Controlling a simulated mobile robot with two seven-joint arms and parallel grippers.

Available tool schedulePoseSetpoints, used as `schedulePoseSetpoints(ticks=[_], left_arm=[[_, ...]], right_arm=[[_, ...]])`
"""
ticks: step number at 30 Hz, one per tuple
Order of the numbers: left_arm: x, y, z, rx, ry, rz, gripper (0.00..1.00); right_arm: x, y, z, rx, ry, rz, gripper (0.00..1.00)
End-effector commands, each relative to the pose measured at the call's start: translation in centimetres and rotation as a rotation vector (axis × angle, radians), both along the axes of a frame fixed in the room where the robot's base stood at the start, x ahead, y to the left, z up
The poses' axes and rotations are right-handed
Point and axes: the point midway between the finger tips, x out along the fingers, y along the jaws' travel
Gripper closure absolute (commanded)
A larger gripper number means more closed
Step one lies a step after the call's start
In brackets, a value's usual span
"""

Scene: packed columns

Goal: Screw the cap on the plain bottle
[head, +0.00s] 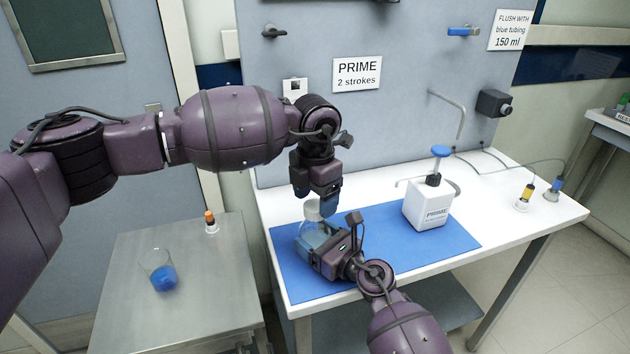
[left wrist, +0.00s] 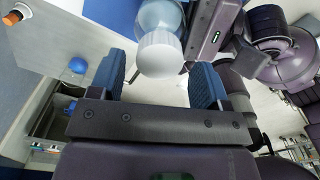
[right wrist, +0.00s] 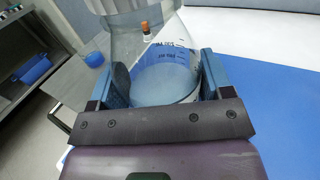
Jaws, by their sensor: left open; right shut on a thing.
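The plain bottle (head: 313,234) is clear with bluish liquid and stands on the blue mat (head: 440,242). My right gripper (head: 328,250) is shut on its body; the right wrist view shows the bottle (right wrist: 165,75) between both fingers. A white cap (head: 312,209) sits at the top of the bottle's neck; whether it is threaded down cannot be told. In the left wrist view the cap (left wrist: 160,54) lies between the two spread blue fingers, with gaps on both sides. My left gripper (head: 315,197) is open, pointing down just above the cap.
A white PRIME pump bottle (head: 428,205) stands to the right on the mat. Two small fittings (head: 522,199) with tubing are farther right on the white bench. A metal cart at left holds a beaker of blue liquid (head: 162,277) and an orange-capped vial (head: 210,222).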

Motion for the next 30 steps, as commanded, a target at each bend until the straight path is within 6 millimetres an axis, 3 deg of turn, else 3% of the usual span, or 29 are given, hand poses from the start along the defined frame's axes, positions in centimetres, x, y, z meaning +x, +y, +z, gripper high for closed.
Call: schedulePoseSetpoints(ticks=[6,17,27,30], left_arm=[[0.0,0.0,-1.7,0.000,0.000,0.001,0.30],[0.0,0.0,-2.1,-0.001,-0.001,0.000,0.30],[0.0,0.0,-2.0,0.000,-0.001,0.000,0.80],[0.0,0.0,-2.0,0.000,-0.001,-0.003,0.82]], right_arm=[[0.0,0.0,0.0,0.001,0.001,0.000,0.93],[0.0,0.0,0.0,0.001,0.001,0.000,0.93],[0.0,0.0,0.0,0.001,0.001,0.000,0.93],[0.0,0.0,0.0,0.001,0.001,0.000,0.93]])
